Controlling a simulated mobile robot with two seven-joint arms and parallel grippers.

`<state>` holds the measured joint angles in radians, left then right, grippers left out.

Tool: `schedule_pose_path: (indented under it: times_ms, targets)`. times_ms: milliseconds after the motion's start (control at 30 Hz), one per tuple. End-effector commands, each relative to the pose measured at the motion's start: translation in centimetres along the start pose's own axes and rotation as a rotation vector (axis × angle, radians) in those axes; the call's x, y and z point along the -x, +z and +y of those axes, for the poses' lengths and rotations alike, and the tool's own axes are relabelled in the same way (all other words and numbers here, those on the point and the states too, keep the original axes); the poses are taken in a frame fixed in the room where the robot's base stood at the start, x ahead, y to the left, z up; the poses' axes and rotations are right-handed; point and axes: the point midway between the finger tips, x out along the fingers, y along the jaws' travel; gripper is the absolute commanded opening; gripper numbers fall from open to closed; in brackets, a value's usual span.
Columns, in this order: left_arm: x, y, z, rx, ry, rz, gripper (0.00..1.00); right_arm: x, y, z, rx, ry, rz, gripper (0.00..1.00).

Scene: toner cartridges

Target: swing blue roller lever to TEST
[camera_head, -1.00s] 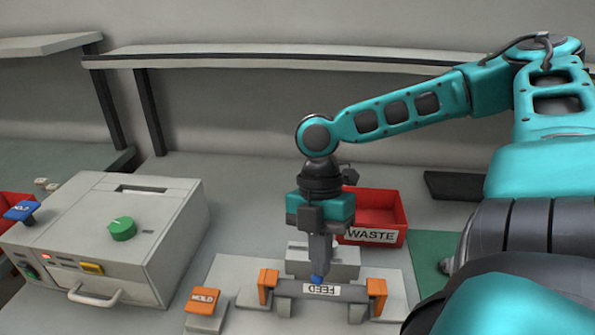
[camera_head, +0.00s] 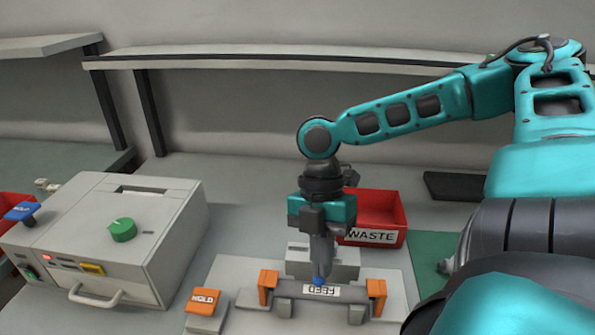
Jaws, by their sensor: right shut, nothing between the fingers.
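No TEST label can be read. My left gripper is not in view.
Orange end clamps (camera_head: 268,284) hold the bar on a pale plate (camera_head: 235,275). An orange HOLD block (camera_head: 204,301) stands to its left. A grey box (camera_head: 110,235) with a green knob (camera_head: 123,230) is further left. A red WASTE bin (camera_head: 375,212) stands behind.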

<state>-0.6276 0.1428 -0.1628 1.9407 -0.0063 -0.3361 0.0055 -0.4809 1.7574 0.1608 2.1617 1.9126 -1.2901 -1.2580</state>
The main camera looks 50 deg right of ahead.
Motion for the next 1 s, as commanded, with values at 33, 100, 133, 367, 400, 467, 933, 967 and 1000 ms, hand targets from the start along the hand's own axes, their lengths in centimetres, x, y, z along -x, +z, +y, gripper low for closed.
schedule_pose_path:
  times_ms: [33,100,133,367,400,467,933,967,1000]
  targets:
    - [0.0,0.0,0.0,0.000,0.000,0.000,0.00,0.0,0.0,0.0,0.000,-0.001,0.000,0.00]
    - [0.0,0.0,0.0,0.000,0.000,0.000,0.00,0.0,0.0,-0.1,0.000,-0.001,0.001,0.00]
    - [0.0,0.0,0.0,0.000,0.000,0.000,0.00,0.0,0.0,-0.1,0.000,-0.001,0.001,0.00]
    - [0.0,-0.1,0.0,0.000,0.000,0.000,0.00,0.0,0.0,-0.1,0.000,0.000,0.001,0.00]
    - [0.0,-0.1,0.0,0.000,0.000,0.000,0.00,0.0,0.0,-0.1,0.000,0.000,0.001,0.00]
    - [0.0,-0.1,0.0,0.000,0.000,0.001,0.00,0.0,0.0,-0.1,0.000,0.000,0.001,0.00]
    - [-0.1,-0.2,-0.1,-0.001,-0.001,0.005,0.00,0.6,1.4,0.4,-0.001,0.001,0.001,0.00]
    - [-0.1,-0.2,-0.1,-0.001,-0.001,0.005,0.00,0.6,1.4,0.4,-0.001,0.001,0.001,0.00]
    - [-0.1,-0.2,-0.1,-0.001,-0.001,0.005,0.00,0.6,1.4,0.4,-0.001,0.001,0.001,0.00]
